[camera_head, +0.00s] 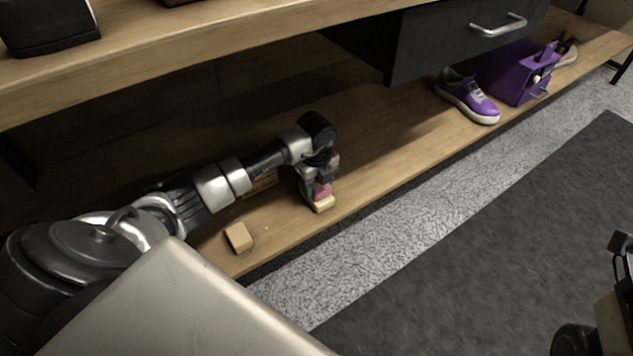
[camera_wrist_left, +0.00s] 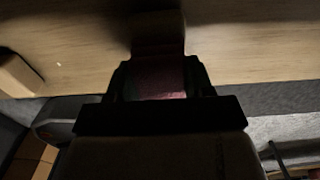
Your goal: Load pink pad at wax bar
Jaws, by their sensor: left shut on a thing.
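My left gripper (camera_head: 321,182) points down over the lower wooden shelf and is shut on the pink pad (camera_head: 322,191). The pad also shows dimly between the fingers in the left wrist view (camera_wrist_left: 160,82). A pale yellow block, apparently the wax bar (camera_head: 323,205), lies directly below the pad. They appear to touch, but the gripper hides part of the contact. In the wrist view a shadowed block (camera_wrist_left: 158,28) shows beyond the fingers. Dark parts of my right arm show at the right edge of the head view; its fingertips cannot be made out clearly.
A separate tan block (camera_head: 239,237) lies near the shelf's front edge, left of the gripper. A brown item (camera_head: 262,182) is partly behind my arm. A purple sneaker (camera_head: 467,97) and purple caddy (camera_head: 515,72) stand farther right. The upper shelf (camera_head: 200,42) and drawer (camera_head: 465,40) overhang. Mid-shelf is clear.

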